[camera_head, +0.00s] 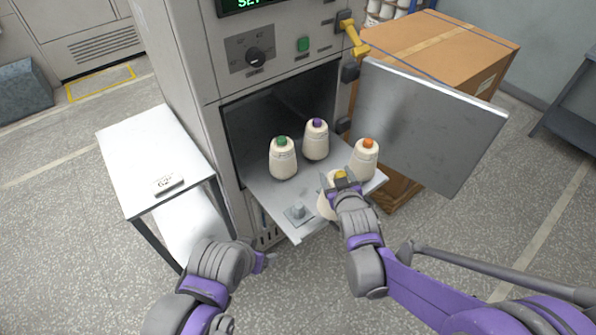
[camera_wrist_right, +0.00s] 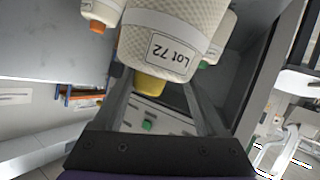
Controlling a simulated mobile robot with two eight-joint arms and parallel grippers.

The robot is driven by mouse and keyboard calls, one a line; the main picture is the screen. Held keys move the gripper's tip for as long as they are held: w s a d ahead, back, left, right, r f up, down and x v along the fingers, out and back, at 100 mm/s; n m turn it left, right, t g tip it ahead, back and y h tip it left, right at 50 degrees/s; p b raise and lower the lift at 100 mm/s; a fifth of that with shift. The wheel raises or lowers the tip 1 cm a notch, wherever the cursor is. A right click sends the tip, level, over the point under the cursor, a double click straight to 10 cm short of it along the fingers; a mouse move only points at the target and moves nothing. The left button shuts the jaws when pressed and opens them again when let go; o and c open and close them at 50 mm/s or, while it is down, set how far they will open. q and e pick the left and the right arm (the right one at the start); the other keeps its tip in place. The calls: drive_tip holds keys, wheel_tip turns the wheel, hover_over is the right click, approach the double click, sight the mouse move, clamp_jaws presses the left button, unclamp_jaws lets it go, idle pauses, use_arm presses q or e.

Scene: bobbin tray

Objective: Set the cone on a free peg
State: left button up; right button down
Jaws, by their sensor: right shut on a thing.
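A cream cone with a yellow top (camera_head: 326,206) is held by my right gripper (camera_head: 341,181) at the tray's front edge. The pull-out tray (camera_head: 262,187) carries cones with green (camera_head: 283,160), purple (camera_head: 316,141) and orange (camera_head: 364,161) tops. A bare peg (camera_head: 297,211) stands at the tray's front left, left of the held cone. The held cone's base is hidden. My left gripper (camera_head: 264,260) is low, left of the tray; its jaws are unclear.
The open machine door (camera_head: 425,125) stands right of the tray. A cardboard box (camera_head: 430,45) is behind it. A white side table (camera_head: 150,155) with a small tag (camera_head: 169,184) is at left. The machine's cabinet wall (camera_head: 185,70) rises behind the tray.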

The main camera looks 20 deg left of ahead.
use_arm(q)
drive_tip(key=f+b, duration=0.1)
drive_tip(key=s+f, duration=0.1)
drive_tip(key=f, duration=0.1)
drive_tip(key=f+b, duration=0.1)
drive_tip(key=shift+s+f+b, duration=0.15)
drive_tip(key=shift+s+b, duration=0.15)
use_arm(e)
drive_tip(key=s+a+f+n+y, duration=0.1)
drive_tip(key=a+f+n+y, duration=0.1)
drive_tip(key=a, duration=0.9)
drive_tip(key=shift+a+n+g, duration=0.3)
drive_tip(key=shift+a+g, duration=0.05)
drive_tip(key=shift+g, duration=0.05)
use_arm(q)
drive_tip(key=shift+f, duration=0.2)
use_arm(e)
drive_tip(key=shift+s, duration=0.15)
use_arm(q)
drive_tip(key=shift+f, duration=0.15)
use_arm(e)
drive_tip(key=shift+f, duration=0.15)
